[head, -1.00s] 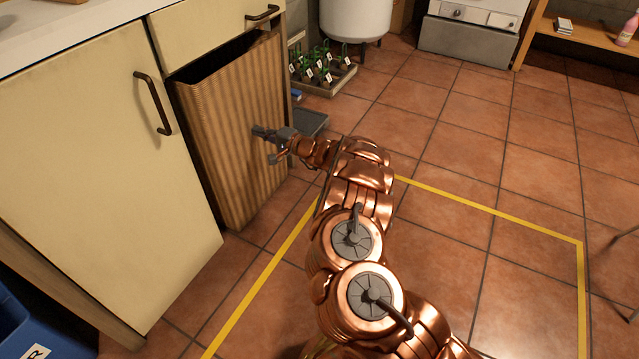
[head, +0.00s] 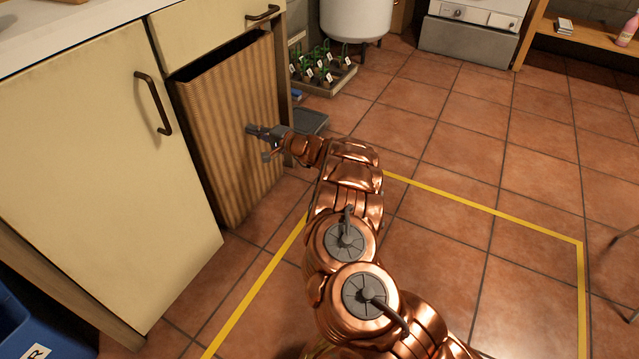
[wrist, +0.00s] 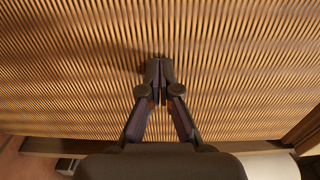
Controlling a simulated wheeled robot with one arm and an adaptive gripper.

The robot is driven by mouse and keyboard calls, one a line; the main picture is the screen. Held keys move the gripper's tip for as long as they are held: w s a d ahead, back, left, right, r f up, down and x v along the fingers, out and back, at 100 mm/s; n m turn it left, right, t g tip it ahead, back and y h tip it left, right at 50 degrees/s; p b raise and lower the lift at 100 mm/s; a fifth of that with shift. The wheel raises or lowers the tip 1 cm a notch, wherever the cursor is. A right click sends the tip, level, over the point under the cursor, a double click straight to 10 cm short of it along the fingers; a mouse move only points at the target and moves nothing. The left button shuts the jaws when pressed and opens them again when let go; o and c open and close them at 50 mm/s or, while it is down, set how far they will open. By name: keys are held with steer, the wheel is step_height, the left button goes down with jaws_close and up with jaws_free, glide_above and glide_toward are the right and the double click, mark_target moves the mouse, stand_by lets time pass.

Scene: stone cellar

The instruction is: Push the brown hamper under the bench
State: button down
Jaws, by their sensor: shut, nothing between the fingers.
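The brown hamper (head: 228,120) is a tall ribbed box with a dark open top. It stands upright in the gap under the bench (head: 100,30), beside a cream cabinet door and below a cream drawer. Most of its body is inside the gap, and its front face is about level with the cabinet front. My gripper (head: 249,130) is shut and empty, its tips at the hamper's front face. In the wrist view my shut fingers (wrist: 159,64) point at the ribbed face of the hamper (wrist: 240,70) and appear to touch it.
A cream cabinet door (head: 100,180) with a dark handle is left of the hamper. A tray of potted plants (head: 322,75) sits on the floor beyond the bench end. A blue bin (head: 30,325) is at lower left. Yellow tape (head: 490,211) marks the open tiled floor.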

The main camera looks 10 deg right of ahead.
steer(key=p+v, duration=0.3)
steer(key=v, duration=0.9)
steer(key=shift+p, duration=0.35)
steer(key=shift+w, duration=0.1)
